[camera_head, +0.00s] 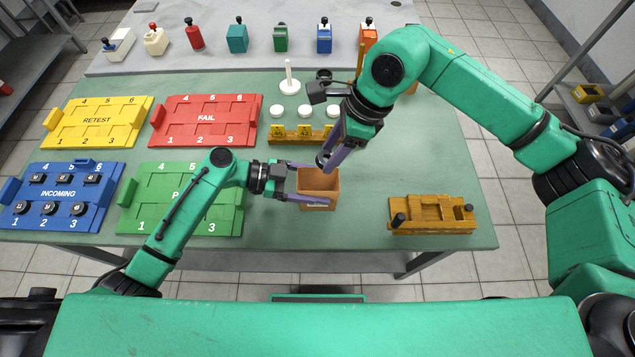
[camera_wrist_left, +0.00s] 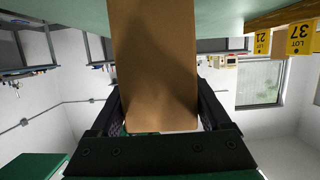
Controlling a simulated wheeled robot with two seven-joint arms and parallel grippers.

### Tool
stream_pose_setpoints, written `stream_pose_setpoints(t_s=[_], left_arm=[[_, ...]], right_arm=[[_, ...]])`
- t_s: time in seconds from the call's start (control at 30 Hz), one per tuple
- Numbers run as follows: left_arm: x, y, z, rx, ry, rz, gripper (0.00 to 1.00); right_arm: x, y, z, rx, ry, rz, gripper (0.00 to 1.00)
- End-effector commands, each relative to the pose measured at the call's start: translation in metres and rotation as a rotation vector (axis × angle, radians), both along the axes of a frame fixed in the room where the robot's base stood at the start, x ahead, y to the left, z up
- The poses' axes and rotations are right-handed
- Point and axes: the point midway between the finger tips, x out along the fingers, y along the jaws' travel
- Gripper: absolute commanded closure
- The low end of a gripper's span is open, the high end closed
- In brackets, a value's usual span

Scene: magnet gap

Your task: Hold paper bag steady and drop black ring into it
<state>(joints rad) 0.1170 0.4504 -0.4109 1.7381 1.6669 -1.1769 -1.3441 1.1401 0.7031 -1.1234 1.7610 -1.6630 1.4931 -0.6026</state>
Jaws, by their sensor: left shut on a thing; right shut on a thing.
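A brown paper bag (camera_head: 318,203) stands open-topped near the front middle of the green table. My left gripper (camera_head: 322,182) comes in from the left and is shut on the bag, one finger on either side. In the left wrist view the bag (camera_wrist_left: 155,65) fills the middle, between the dark fingers of my left gripper (camera_wrist_left: 160,110). My right gripper (camera_head: 328,160) points down just above the bag's opening. It is shut on a small black ring (camera_head: 322,158), which is partly hidden by the fingers. The bag's inside is mostly hidden.
Blue INCOMING (camera_head: 58,194), green (camera_head: 185,190), yellow RETEST (camera_head: 97,119) and red FAIL trays (camera_head: 205,117) lie left. A wooden fixture (camera_head: 432,214) sits right. Yellow lot tags (camera_head: 302,133), white discs and a white post (camera_head: 289,80) are behind the bag.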

Motion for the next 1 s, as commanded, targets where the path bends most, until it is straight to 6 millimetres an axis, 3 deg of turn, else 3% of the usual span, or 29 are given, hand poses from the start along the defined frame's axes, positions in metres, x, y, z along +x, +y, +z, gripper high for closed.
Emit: stream_pose_setpoints(t_s=[0.43, 0.77, 0.8, 0.87, 1.0], left_arm=[[0.0, 0.0, 0.0, 0.0, 0.0, 0.0, 0.71], [0.0, 0.0, 0.0, 0.0, 0.0, 0.0, 0.71], [0.0, 0.0, 0.0, 0.0, 0.0, 0.0, 0.71], [0.0, 0.0, 0.0, 0.0, 0.0, 0.0, 0.71], [0.0, 0.0, 0.0, 0.0, 0.0, 0.0, 0.71]], right_arm=[[-0.001, -0.001, -0.058, 0.0, -0.001, 0.0, 0.98], [0.0, -0.001, -0.066, -0.001, -0.003, 0.001, 0.98], [0.0, -0.001, -0.066, -0.001, -0.003, 0.001, 0.37], [0.0, -0.001, -0.065, 0.0, -0.003, 0.001, 0.14], [0.0, -0.001, -0.065, 0.0, -0.003, 0.001, 0.14]])
